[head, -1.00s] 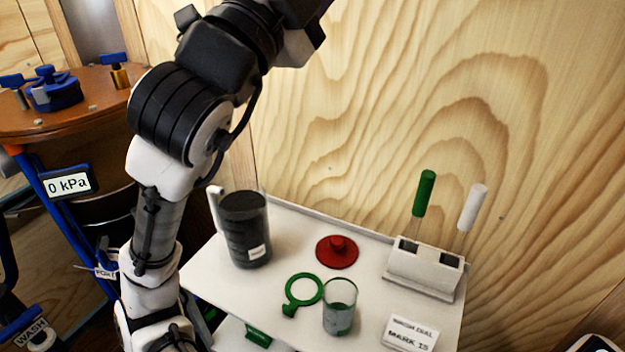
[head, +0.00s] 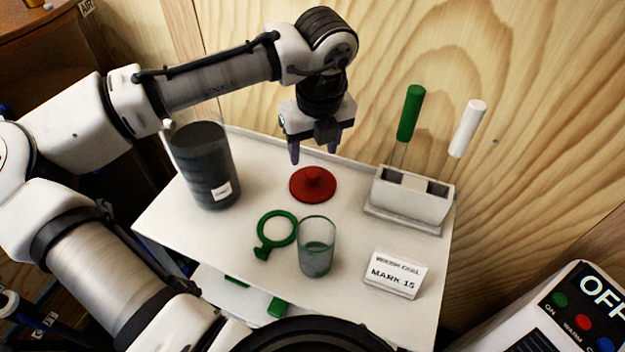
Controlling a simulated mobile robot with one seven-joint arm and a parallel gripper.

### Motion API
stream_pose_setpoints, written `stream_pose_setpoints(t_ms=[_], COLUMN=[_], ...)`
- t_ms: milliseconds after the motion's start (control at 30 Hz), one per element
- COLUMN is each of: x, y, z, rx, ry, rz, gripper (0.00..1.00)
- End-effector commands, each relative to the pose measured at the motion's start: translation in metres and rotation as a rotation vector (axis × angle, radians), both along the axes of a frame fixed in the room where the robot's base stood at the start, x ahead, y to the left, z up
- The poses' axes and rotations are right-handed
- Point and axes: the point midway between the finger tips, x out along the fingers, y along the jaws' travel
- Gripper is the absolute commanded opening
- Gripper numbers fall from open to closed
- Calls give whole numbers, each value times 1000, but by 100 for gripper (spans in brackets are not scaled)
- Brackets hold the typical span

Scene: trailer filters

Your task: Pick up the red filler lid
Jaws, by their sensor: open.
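A dark canister (head: 205,165) stands left of the lid. A green ring (head: 276,231) and a clear beaker (head: 316,248) are in front. A white holder (head: 410,197) with green and white handled tools stands right.

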Motion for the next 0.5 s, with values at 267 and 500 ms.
stream_pose_setpoints(t_ms=[267,500], x=[5,10], y=[2,2], z=[-33,-58], rx=[-1,1], ry=[-3,-2], rz=[0,0], gripper=[55,55])
